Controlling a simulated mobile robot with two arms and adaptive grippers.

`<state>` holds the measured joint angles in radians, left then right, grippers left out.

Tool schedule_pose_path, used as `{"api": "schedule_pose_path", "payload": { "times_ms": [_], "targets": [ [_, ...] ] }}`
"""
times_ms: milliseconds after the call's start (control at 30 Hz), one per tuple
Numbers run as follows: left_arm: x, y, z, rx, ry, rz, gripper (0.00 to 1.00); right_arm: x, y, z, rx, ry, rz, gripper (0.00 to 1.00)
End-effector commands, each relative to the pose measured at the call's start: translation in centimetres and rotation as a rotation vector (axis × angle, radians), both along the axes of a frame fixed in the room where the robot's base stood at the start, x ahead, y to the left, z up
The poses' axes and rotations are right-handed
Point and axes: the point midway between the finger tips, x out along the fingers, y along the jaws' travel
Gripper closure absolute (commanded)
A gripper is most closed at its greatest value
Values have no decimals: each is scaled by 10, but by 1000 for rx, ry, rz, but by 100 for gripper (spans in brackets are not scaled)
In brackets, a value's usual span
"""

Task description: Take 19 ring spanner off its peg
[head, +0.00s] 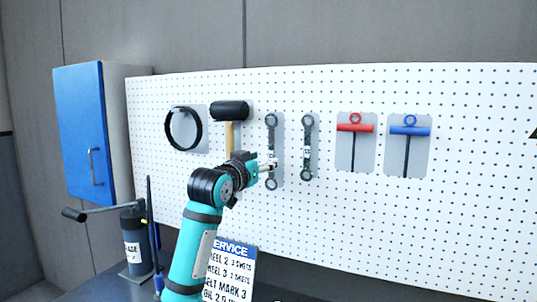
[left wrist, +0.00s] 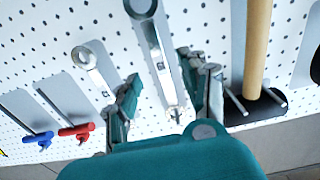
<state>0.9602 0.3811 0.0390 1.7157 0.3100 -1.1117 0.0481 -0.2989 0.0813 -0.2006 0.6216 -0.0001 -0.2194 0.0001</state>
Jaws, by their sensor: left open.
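Two dark ring spanners hang upright side by side on the white pegboard (head: 340,230), each over a grey backing patch. The left spanner (head: 271,135) has its lower part close to my left gripper (head: 268,166). The right spanner (head: 307,150) hangs clear beside it and carries a small pale label. I cannot read the sizes, so I cannot tell which is the 19. In the left wrist view my gripper (left wrist: 160,78) is open, with its fingers on either side of one spanner's shaft (left wrist: 155,45). The other spanner (left wrist: 90,65) is outside the fingers. My right gripper is not in view.
A mallet (head: 230,111) hangs just left of the spanners, its wooden handle near my left gripper. A black ring (head: 183,129) hangs further left. Red (head: 356,128) and blue (head: 410,131) T-handled tools hang to the right. A service sign (head: 230,272) stands below.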

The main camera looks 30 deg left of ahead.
Motion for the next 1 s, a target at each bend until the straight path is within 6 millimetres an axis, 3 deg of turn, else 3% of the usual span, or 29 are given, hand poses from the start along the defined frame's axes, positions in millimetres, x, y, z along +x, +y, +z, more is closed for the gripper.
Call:
{"api": "schedule_pose_path", "payload": {
  "times_ms": [100,300,667,1000],
  "targets": [
    [20,1,2,-2,2,-1,56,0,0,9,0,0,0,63],
    [40,2,1,-1,0,0,56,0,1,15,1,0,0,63],
    [44,2,0,0,-1,0,56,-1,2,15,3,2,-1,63],
    [44,2,0,0,-1,0,99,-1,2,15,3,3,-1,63]
  ]
}}
